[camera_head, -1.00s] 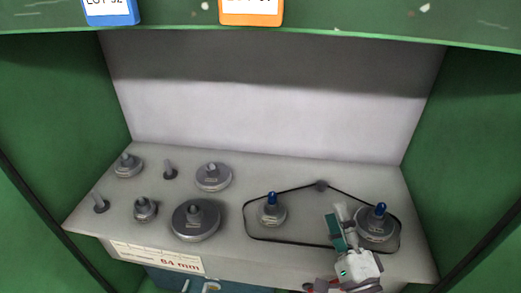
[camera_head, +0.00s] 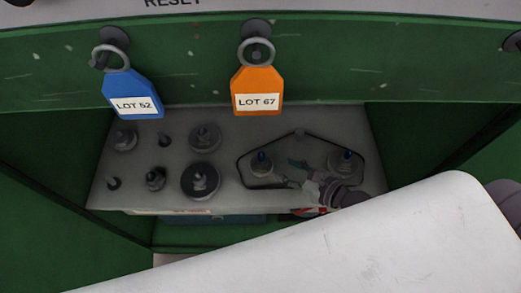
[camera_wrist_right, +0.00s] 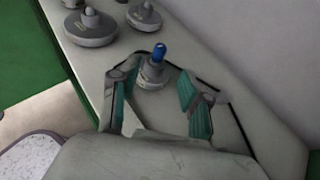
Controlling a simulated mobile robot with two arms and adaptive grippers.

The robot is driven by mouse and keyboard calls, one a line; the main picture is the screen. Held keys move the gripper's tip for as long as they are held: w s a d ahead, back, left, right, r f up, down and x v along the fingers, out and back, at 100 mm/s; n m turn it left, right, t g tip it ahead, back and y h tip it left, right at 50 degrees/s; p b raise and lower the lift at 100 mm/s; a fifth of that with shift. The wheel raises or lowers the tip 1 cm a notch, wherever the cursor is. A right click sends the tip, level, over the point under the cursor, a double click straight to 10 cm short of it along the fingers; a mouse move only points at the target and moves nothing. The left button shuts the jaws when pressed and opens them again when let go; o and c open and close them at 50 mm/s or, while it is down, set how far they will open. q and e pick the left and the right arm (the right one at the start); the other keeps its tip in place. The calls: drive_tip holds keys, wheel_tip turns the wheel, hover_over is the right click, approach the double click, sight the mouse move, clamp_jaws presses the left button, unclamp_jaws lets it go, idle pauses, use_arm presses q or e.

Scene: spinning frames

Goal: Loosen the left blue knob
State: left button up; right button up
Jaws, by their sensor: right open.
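The left blue knob (camera_head: 261,156) stands upright on a small grey pulley inside the belt loop (camera_head: 243,176). In the right wrist view the same knob (camera_wrist_right: 159,50) is just beyond the fingertips, roughly centred between them. My right gripper (camera_head: 291,173) is open, its green-padded fingers pointing at the left pulley from the right. The right blue knob (camera_head: 347,155) stands on a larger pulley behind and beside the gripper's wrist. My left gripper is not in view.
Several grey pulleys and posts, such as the large dark pulley (camera_head: 200,182), stand left of the belt. A blue tag (camera_head: 133,92) and an orange tag (camera_head: 257,88) hang in front above. Green walls (camera_head: 430,135) flank the shelf.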

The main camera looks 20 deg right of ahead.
sight(261, 154)
drive_tip(key=x, duration=1)
drive_tip(key=shift+w+a+f, duration=0.1)
drive_tip(key=shift+w+a, duration=0.05)
drive_tip(key=shift+w, duration=0.15)
clamp_jaws()
